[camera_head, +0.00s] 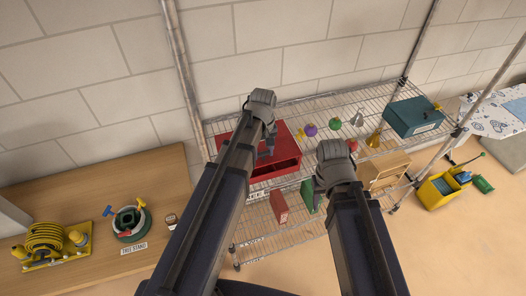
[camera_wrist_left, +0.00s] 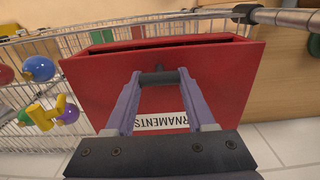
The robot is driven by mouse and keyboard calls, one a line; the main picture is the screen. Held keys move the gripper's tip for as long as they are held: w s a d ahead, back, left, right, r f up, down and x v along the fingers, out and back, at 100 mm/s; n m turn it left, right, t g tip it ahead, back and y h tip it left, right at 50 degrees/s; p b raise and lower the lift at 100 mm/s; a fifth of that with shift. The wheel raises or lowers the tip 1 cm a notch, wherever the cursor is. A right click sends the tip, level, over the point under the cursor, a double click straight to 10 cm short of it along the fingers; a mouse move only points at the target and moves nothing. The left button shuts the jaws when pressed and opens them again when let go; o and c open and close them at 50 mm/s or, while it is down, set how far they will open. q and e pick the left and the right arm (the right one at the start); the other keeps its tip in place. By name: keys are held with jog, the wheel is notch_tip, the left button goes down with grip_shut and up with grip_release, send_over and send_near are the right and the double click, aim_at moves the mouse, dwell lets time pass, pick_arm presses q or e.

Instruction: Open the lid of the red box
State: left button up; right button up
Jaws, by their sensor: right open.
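The red box (camera_head: 288,165) stands on the wire shelf in the head view. A dark gap runs along its near side. In the left wrist view the box's red panel (camera_wrist_left: 90,85) fills the middle, with a white label reading "ORNAMENTS" upside down and a dark gap along its far edge. My left gripper (camera_wrist_left: 160,76) is at this panel, with a short dark bar, seemingly a handle, between its spread purple fingertips. Whether they press on it cannot be told. In the head view my left gripper (camera_head: 265,145) is over the box. My right gripper (camera_head: 318,190) is open and empty, right of the box.
Colourful ornaments (camera_head: 310,130) and a teal box (camera_head: 414,116) share the shelf to the right. Below are a red book-like item (camera_head: 279,206), a green one (camera_head: 307,196) and a wooden box (camera_head: 385,170). A wooden table (camera_head: 100,190) stands left. A shelf post rises at the box's left.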

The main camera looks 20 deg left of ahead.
pick_arm(q)
grip_shut()
dwell(0.4)
jog(key=shift+r, duration=0.1)
